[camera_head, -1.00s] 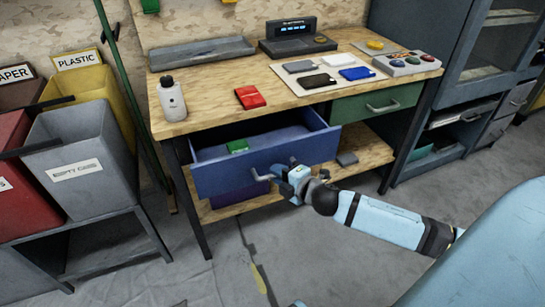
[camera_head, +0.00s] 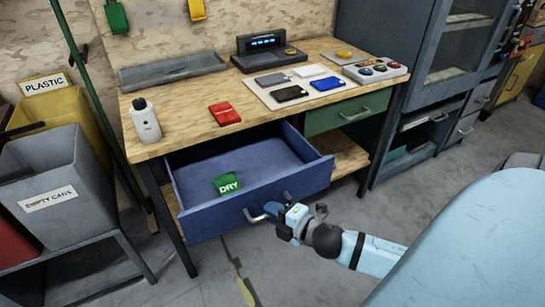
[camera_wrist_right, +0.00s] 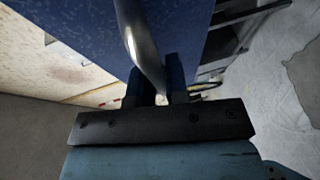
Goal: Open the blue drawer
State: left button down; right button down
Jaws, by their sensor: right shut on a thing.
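The blue drawer (camera_head: 250,188) is pulled well out from under the workbench, and its inside is exposed. A green item marked DRY (camera_head: 227,184) lies inside, near the front panel. My right gripper (camera_head: 279,212) is at the drawer's front and shut on its metal bar handle (camera_head: 257,217). In the right wrist view the two dark fingers stand on either side of the handle (camera_wrist_right: 143,45), with the blue drawer front (camera_wrist_right: 75,40) beyond. My left gripper is not in view.
The wooden workbench (camera_head: 180,132) carries a white bottle (camera_head: 145,120), a red item (camera_head: 224,113), a mat of small cards and a button box (camera_head: 375,68). A closed green drawer (camera_head: 348,109) is at the right. Bins stand at the left.

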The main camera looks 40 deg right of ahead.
jog(key=c, duration=1.1)
grip_release()
jog(key=shift+c, duration=0.2)
